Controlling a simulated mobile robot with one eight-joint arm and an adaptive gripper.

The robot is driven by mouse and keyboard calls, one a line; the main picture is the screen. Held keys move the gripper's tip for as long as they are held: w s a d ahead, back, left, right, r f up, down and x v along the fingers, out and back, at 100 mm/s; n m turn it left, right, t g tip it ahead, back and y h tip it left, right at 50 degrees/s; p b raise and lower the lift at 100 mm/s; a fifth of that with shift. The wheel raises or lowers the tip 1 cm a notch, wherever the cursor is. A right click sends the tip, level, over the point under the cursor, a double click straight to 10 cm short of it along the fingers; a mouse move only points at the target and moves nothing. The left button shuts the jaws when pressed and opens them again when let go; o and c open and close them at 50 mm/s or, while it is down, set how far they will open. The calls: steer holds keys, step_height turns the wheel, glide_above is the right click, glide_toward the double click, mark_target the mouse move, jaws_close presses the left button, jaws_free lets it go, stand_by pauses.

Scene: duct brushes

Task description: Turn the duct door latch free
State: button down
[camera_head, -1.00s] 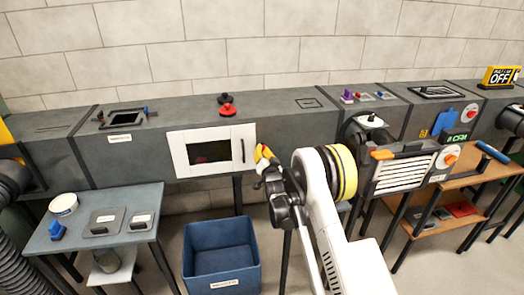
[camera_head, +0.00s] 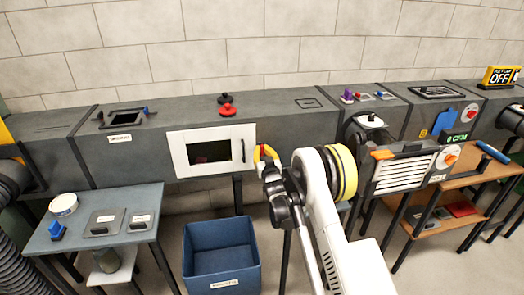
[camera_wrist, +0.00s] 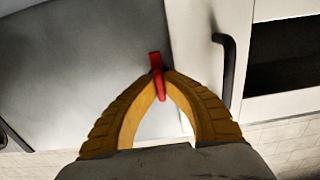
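The duct door (camera_head: 212,151) is a white frame around a dark window, set in the front of the grey duct, with a black handle on its right side. It looks closed. In the wrist view the door (camera_wrist: 205,60) is at the right, with its black handle (camera_wrist: 229,68). The small red latch (camera_wrist: 156,62) is on the grey duct beside the door's edge, and its length runs roughly along that edge. My gripper (camera_wrist: 161,74) has its yellow fingertips closed on the latch, which shows between them. In the head view my gripper (camera_head: 264,153) is at the door's right edge.
A blue bin (camera_head: 221,258) stands on the floor below the door. A side table (camera_head: 82,240) at the left holds small items. Red knobs (camera_head: 227,109) stand on the duct top. A louvred unit (camera_head: 403,173) is to the right of my arm.

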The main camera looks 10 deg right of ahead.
steer(key=shift+r, duration=0.1)
steer(key=c, duration=1.5)
jaws_free()
steer(key=s, duration=1.2)
